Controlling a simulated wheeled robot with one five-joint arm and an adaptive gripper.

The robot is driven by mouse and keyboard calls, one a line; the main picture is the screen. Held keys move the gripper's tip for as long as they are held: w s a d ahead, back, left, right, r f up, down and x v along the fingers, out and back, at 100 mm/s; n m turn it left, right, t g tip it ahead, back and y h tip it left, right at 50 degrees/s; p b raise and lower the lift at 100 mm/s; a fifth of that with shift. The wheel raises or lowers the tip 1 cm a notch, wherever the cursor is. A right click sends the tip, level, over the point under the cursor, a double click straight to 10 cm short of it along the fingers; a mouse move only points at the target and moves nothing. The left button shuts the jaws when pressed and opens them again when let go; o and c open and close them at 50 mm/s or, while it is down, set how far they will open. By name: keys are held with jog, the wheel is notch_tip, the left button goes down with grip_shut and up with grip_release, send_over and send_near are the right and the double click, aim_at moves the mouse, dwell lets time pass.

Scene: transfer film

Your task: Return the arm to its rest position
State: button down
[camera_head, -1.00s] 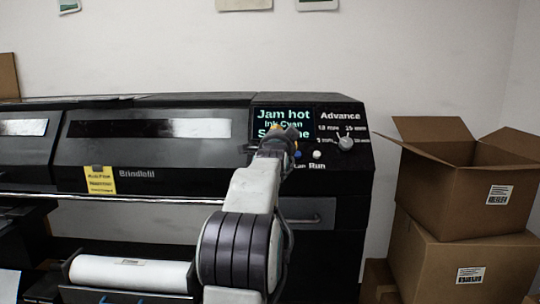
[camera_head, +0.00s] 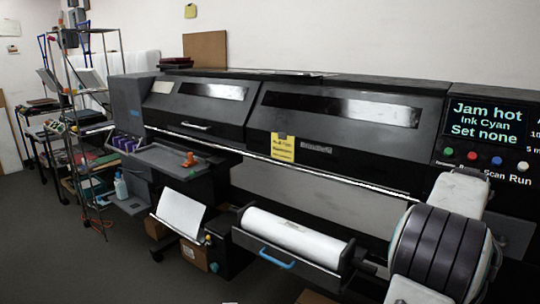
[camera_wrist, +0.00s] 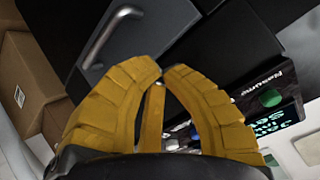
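My gripper (camera_wrist: 163,67) shows in the wrist view, its yellow fingers curving together until the tips nearly meet. Nothing is seen held between them. My arm's pale link and dark ribbed joint (camera_head: 440,250) stand at the lower right of the head view, in front of the printer. The gripper itself is not seen in the head view. The black wide printer (camera_head: 340,110) runs across that view. Its screen (camera_head: 486,122) reads "Jam hot", "Ink Cyan", "Set none". Part of the lit screen (camera_wrist: 275,125) also shows in the wrist view, right of the fingers.
An open drawer (camera_head: 285,262) with a white roll juts out left of my arm. A cluttered wire shelf (camera_head: 85,150) stands at the far left, with bare floor (camera_head: 60,245) before it. Cardboard boxes (camera_wrist: 25,85) and a metal handle (camera_wrist: 112,35) show in the wrist view.

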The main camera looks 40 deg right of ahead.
jog(key=s+a+f+n+y, duration=0.2)
jog(key=a+f+n+y, duration=0.15)
jog(key=a+f, duration=0.5)
jog(key=w+a+f+n+g+y, duration=0.1)
jog(key=a+f+y, duration=0.2)
jog(key=a, duration=0.4)
jog(key=w+a+f+n+g+y, duration=0.1)
jog(key=a+f+n+y, duration=0.1)
jog(key=a+f, duration=0.35)
jog(key=w+a+r+n+t+y+p, duration=0.1)
jog(key=a+n, duration=0.4)
jog(key=a, duration=0.8)
jog(key=w+a+r+n+t+y+p, duration=0.1)
jog(key=a+r+n+p, duration=0.2)
jog(key=a, duration=1)
jog(key=w+a+r+n+y+p, duration=0.1)
jog(key=a+r+n, duration=0.4)
jog(key=a, duration=0.8)
jog(key=shift+w+a+r+n+t+p, duration=0.2)
jog(key=shift+w+r+n+t+p, duration=0.3)
jog(key=shift+n, duration=0.35)
jog(key=shift+d+f, duration=0.1)
